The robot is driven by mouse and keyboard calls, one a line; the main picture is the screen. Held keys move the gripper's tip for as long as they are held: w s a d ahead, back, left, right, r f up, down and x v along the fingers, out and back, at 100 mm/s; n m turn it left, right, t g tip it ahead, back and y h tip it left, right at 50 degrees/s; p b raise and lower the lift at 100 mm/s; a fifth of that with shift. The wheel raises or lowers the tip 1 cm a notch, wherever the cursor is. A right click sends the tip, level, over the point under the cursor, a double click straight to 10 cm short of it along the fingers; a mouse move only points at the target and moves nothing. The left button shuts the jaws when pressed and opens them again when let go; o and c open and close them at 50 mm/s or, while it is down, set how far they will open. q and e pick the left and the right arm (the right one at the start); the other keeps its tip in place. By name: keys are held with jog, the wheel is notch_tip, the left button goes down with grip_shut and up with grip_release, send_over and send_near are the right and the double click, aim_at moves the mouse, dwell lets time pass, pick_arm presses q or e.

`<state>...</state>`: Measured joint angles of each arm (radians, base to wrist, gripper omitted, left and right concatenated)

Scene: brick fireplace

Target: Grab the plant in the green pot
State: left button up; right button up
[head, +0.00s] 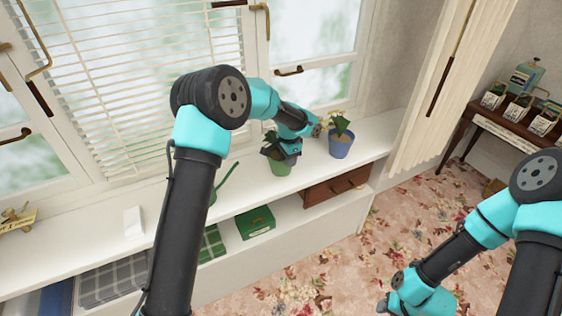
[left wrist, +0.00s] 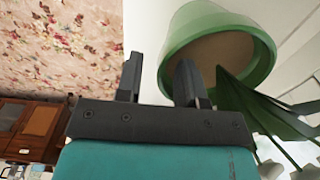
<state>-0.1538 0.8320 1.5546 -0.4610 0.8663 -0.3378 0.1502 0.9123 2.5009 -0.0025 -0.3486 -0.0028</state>
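The green pot (head: 279,168) stands on the white windowsill shelf, its plant leaves (head: 268,143) partly hidden by my left gripper (head: 284,152). In the left wrist view the pot (left wrist: 255,65) fills the top right, with brown soil and dark green leaves (left wrist: 262,108). My left gripper (left wrist: 158,75) is open there. One finger overlaps the pot's near rim and the other lies left of the pot; I cannot tell whether they touch it. My right gripper (head: 386,304) is low at the bottom of the head view, its fingers too small to read.
A blue pot (head: 341,147) with a pale-flowered plant stands just right of the green pot. A green watering can (head: 222,181) stands to its left, partly behind my left arm. A green box (head: 255,223) and a wooden drawer (head: 338,184) are below the shelf.

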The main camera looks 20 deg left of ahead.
pick_arm(q)
jog(key=shift+f, duration=0.2)
dwell(0.3)
grip_shut()
dwell(1.3)
